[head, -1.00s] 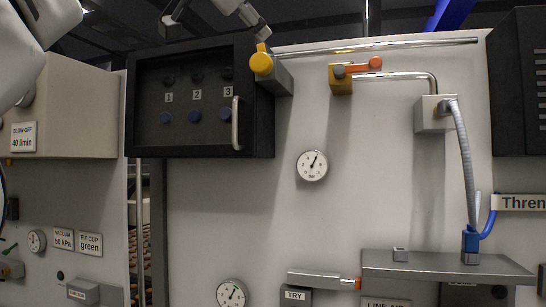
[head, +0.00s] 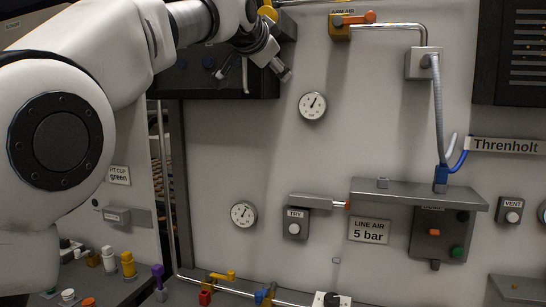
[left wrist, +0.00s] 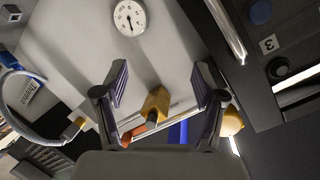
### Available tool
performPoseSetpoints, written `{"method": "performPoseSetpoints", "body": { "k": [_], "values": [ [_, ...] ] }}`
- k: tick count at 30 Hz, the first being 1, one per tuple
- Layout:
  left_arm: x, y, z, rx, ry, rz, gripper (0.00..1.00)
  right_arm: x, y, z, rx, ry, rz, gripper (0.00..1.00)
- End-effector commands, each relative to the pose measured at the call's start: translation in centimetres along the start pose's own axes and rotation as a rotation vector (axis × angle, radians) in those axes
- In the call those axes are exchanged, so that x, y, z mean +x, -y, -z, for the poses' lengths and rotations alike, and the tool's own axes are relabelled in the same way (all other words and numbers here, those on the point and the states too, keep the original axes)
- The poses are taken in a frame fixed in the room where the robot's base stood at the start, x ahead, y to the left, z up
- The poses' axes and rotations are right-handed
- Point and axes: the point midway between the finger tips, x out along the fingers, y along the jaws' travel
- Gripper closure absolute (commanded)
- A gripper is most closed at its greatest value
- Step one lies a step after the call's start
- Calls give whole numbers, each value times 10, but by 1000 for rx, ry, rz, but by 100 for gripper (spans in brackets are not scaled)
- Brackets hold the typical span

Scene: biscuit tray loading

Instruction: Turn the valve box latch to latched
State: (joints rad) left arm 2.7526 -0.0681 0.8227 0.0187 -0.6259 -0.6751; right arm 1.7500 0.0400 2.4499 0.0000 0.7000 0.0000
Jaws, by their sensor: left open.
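The valve box (head: 205,86) is a dark box at the upper left of the head view, mostly behind my left arm. In the left wrist view its dark front (left wrist: 290,68), a "3" label and a bright bar handle (left wrist: 226,30) show at the right. A round yellow knob (head: 268,13) sits by the box's upper right corner. It shows in the left wrist view (left wrist: 233,122), partly behind a finger. I cannot make out the latch for certain. My left gripper (head: 268,72) is in front of the box's right part, with its fingers apart and empty (left wrist: 159,82). My right gripper is out of view.
A yellow valve block (head: 340,31) with an orange lever (head: 357,18) is right of the box on a pipe. A pressure gauge (head: 312,106) is below the gripper. A grey shelf (head: 415,193) juts out lower right.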

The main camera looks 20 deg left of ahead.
Motion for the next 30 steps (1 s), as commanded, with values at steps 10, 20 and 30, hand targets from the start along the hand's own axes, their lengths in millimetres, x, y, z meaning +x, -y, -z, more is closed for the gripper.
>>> {"method": "performPoseSetpoints", "body": {
  "k": [10, 20, 30],
  "values": [
    [55, -38, -55, -51, 68, -52, 30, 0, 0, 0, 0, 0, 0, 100],
    [98, -78, -109, -99, 133, -98, 30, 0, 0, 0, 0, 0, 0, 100],
    [131, -120, -165, -146, 199, -140, 30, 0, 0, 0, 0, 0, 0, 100]
  ]
}}
